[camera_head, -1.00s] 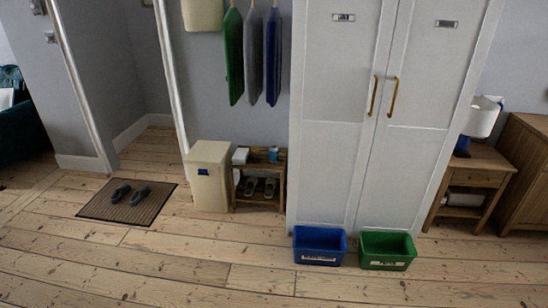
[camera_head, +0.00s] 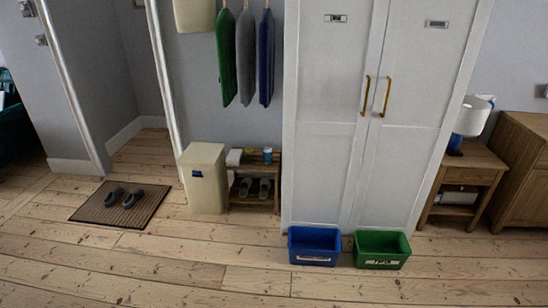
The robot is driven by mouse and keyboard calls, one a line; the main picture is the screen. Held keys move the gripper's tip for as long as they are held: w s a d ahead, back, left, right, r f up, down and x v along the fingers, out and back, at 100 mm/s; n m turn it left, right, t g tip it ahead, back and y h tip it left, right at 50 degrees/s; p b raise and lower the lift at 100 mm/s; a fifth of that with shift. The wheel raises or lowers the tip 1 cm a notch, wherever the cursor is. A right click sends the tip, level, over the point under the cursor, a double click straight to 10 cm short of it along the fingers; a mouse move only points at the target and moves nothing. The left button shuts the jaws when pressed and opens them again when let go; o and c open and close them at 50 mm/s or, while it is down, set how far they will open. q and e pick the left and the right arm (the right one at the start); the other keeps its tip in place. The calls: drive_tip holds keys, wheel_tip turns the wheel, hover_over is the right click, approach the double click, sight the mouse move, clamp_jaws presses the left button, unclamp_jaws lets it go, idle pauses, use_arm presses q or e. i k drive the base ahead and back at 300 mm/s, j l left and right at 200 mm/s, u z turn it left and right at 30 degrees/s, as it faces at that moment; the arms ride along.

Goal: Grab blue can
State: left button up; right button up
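A small blue can (camera_head: 267,155) stands on the top of a low wooden shoe rack (camera_head: 253,206), near the rack's right end. The rack stands against the wall, between a cream bin and a white wardrobe. A white box (camera_head: 234,157) and a small yellowish item (camera_head: 250,151) are also on the rack top, left of the can. Neither of my grippers shows in the head view, and the can is well ahead of me across the floor.
A cream bin (camera_head: 204,180) stands left of the rack, and a white wardrobe (camera_head: 335,150) right of it. A blue crate (camera_head: 314,258) and a green crate (camera_head: 381,261) sit on the floor before the wardrobe. A doormat (camera_head: 98,214) with shoes lies left. The front floorboards are clear.

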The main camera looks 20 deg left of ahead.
sight(268, 152)
drive_tip(key=i+j+z, duration=0.2)
drive_tip(key=z, duration=0.15)
drive_tip(key=i+j+z, duration=0.15)
drive_tip(key=j+z, duration=0.2)
drive_tip(key=j, duration=0.15)
